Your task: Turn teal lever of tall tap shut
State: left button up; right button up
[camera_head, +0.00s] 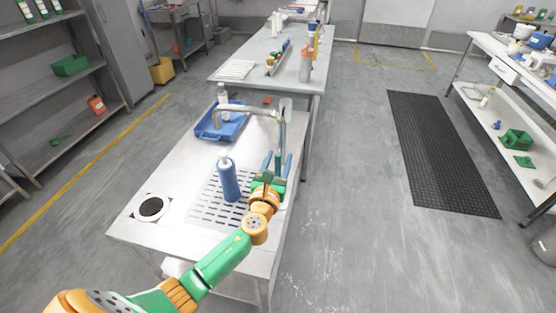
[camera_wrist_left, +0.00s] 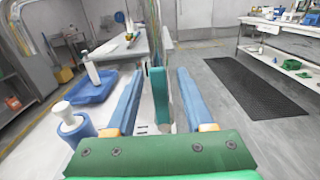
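The tall tap (camera_head: 283,128) is a grey metal pipe at the sink counter's right edge, its spout bending to the left. Its teal lever (camera_wrist_left: 158,95) stands as a flat upright piece between the fingers of my left gripper (camera_wrist_left: 158,98). The lever also shows small in the head view (camera_head: 278,160). The left gripper (camera_head: 277,165) is open, with blue fingers on either side of the lever. In the wrist view a gap shows on both sides, so neither finger appears to touch it. My right gripper is not in view.
A blue bottle (camera_head: 228,180) stands on the slotted drain plate (camera_head: 205,205), left of my gripper. A blue tray (camera_head: 208,130) and a white bottle (camera_head: 222,95) are behind it. A black-centred disc (camera_head: 151,207) lies at front left.

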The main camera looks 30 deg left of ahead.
pick_arm(q)
jog(key=v, duration=0.7)
dwell(0.3)
